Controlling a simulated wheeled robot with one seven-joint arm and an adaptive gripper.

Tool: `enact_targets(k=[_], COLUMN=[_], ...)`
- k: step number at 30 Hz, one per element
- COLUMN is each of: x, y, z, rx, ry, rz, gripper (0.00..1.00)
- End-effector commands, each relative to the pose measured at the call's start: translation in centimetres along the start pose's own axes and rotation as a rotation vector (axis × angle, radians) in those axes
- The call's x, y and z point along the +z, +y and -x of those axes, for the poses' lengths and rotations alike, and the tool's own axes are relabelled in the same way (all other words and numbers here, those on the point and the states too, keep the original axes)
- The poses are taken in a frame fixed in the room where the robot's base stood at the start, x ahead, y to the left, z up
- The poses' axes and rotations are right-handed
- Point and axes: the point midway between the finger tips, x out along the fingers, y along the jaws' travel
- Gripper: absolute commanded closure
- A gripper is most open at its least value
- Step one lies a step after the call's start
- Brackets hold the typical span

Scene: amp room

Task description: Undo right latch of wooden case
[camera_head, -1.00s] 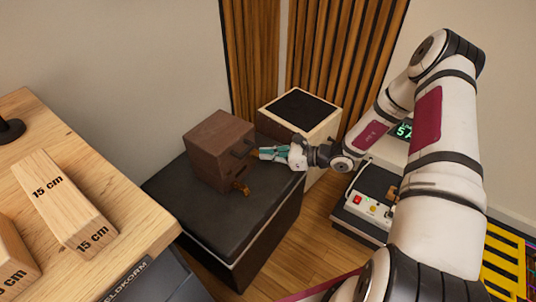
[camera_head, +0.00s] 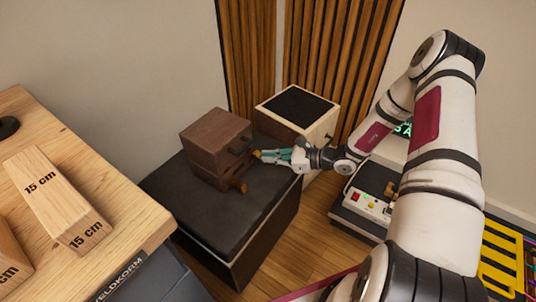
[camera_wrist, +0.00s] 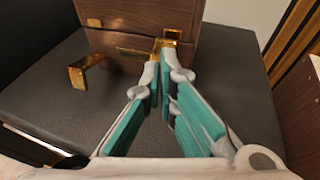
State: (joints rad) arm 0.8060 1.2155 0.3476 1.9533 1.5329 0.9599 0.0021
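The wooden case (camera_head: 216,132) is a dark brown box on a black-topped stand. Its upper part overhangs the lower part at a visible seam. The left brass latch (camera_head: 239,186) sticks out from the front, and it also shows in the wrist view (camera_wrist: 84,70). The right brass latch (camera_wrist: 168,43) is at the front right, between my fingertips. My gripper (camera_head: 263,155) reaches it from the right. In the wrist view, my teal-padded fingers (camera_wrist: 163,66) converge closely on this latch and appear shut on it. The tips partly hide it.
The black stand top (camera_head: 195,215) is clear in front of the case. A pale box with a black top (camera_head: 297,107) stands close behind my gripper. A wooden table (camera_head: 120,190) with marked blocks is at left. A control box (camera_head: 368,203) is at right.

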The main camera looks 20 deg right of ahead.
Motion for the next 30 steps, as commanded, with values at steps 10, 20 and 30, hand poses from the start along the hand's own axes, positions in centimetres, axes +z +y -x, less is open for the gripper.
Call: enact_targets(k=[10,20,30], x=[-1.6,-1.1,-0.7], y=[0.2,0.6,1.4], z=[-0.6,0.8,4.1], rx=[0.001,0.001,0.002], ry=[0.014,0.011,0.013], rz=[-0.004,-0.002,-0.003], gripper=[1.00,1.00,1.00])
